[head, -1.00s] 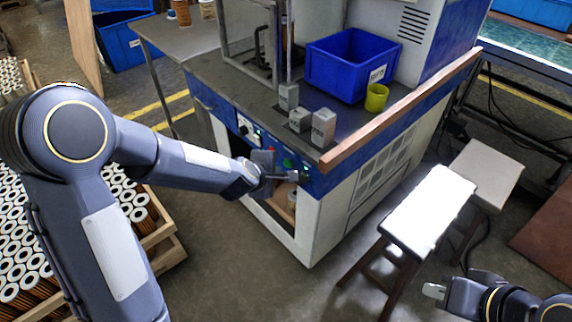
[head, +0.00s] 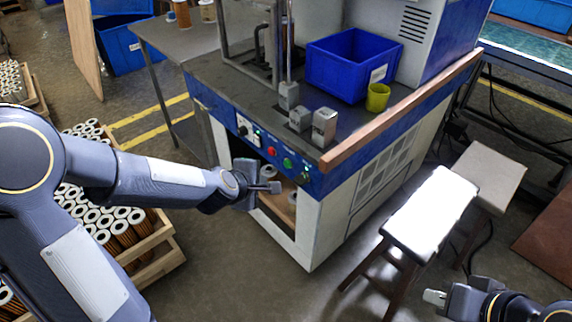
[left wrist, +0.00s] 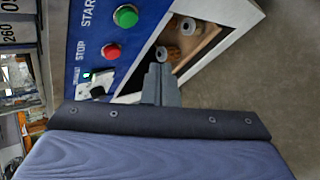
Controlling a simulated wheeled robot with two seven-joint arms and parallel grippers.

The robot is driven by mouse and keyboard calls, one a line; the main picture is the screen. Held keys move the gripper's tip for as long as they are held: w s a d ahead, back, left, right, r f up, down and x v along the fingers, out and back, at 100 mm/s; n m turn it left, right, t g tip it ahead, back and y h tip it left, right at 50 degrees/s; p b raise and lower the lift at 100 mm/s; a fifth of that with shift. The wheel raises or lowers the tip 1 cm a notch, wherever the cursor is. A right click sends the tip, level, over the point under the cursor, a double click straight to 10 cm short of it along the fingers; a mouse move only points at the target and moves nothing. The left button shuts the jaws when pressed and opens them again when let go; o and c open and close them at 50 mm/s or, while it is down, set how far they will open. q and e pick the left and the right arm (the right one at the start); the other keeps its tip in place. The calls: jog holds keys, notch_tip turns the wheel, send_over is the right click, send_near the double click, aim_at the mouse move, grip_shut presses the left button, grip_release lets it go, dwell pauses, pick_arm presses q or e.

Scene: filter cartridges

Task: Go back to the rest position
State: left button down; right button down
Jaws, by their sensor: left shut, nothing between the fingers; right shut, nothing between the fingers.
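My left gripper (head: 272,187) is shut and empty in front of the machine's (head: 318,215) control panel, beside the open lower compartment. It also shows in the left wrist view (left wrist: 160,58), with its fingertips close together below a green button and a red button in the picture. My right gripper (head: 436,297) is shut and empty at the lower right of the head view, beside the white-topped stool. Filter cartridges (head: 125,228) stand in a wooden crate (head: 160,240) behind my left arm. In the left wrist view, cartridges (left wrist: 188,26) show inside the compartment.
A green button (head: 288,163) and a red button (head: 272,151) sit on the panel. A blue bin (head: 350,66) and a yellow cup (head: 377,97) stand on the machine top. Two stools (head: 430,212) stand at the right. The floor before the machine is clear.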

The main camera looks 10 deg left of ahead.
dwell(0.3)
pick_arm(q)
jog(key=s+a+r+m+g+h, duration=0.1)
jog(key=s+r+m, duration=0.3)
jog(key=s, duration=0.2)
jog(key=s+a+r+m+h, duration=0.1)
jog(key=s+r+m, duration=0.3)
jog(key=s+m, duration=0.15)
jog(key=s+a+m+g, duration=0.3)
jog(key=s+m, duration=0.3)
jog(key=s, duration=0.9)
notch_tip(320, 180, up, 16)
jog(key=p, duration=1.6)
jog(key=shift+w+f+y, duration=0.25)
jog(key=shift+w+y, duration=0.05)
jog(key=shift+y, duration=0.1)
